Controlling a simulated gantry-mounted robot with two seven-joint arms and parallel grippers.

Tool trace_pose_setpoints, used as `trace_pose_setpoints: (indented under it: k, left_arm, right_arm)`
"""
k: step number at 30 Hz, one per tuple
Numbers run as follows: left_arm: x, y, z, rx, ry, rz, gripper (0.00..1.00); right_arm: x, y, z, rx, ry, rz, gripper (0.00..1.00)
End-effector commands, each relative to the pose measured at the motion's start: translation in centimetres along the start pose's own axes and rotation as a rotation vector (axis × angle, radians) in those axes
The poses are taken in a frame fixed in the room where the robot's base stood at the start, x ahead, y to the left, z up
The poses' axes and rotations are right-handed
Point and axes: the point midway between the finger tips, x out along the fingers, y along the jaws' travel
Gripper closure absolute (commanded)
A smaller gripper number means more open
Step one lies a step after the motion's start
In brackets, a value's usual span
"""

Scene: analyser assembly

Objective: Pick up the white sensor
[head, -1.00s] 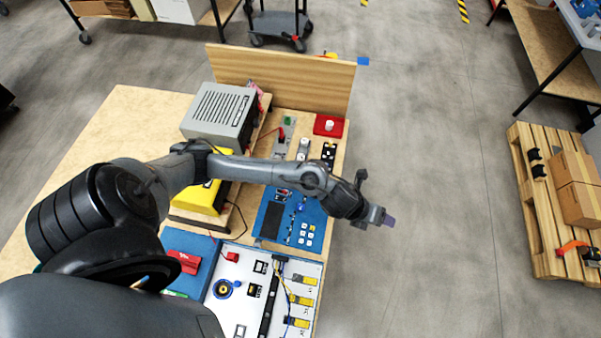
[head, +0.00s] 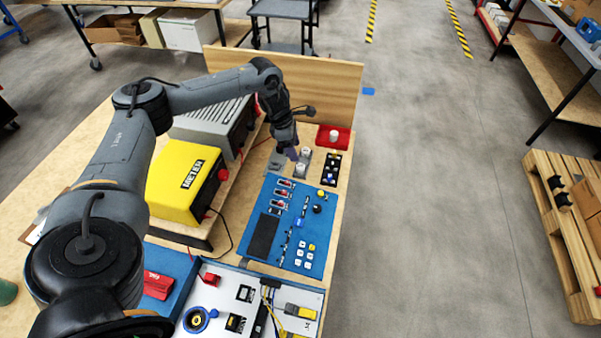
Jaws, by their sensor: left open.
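A small white round piece (head: 334,134) stands on a red tray (head: 323,142) at the back right of the bench. Small white-topped grey parts (head: 300,170) sit on the bench just in front of my left gripper. I cannot tell for certain which of these is the white sensor. My left gripper (head: 292,154) is open and points down, left of the red tray and close above the grey parts. The gap between its fingers is hard to make out. My right gripper is out of view.
A black strip with round buttons (head: 331,169) lies right of the grey parts. A blue control panel (head: 305,242) is in front. A yellow meter (head: 185,180) and a grey vented box stand left. A wooden board (head: 335,87) closes the back; open floor lies right.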

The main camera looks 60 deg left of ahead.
Motion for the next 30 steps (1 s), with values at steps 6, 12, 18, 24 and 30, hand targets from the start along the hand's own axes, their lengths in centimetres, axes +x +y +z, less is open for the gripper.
trace_pose_setpoints:
  k: [6, 12, 18, 24, 30]
  left_arm:
    - [2.5, 0.0, 0.0, -0.001, 0.0, 0.0, 0.37]
    - [3.5, -0.1, 0.0, 0.0, 0.0, 0.0, 0.37]
    - [6.1, -0.5, -0.3, 0.0, 0.001, 0.0, 0.37]
    - [7.9, -0.5, -0.2, -0.001, -0.001, 0.0, 0.37]
    - [8.1, -0.4, -0.2, -0.001, -0.001, 0.001, 0.37]
  right_arm:
    - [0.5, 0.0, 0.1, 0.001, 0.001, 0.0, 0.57]
    - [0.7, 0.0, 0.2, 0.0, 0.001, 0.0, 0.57]
    - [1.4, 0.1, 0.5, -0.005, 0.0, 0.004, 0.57]
    - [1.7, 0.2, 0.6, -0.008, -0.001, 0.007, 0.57]
    - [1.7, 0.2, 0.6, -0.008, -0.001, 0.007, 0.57]
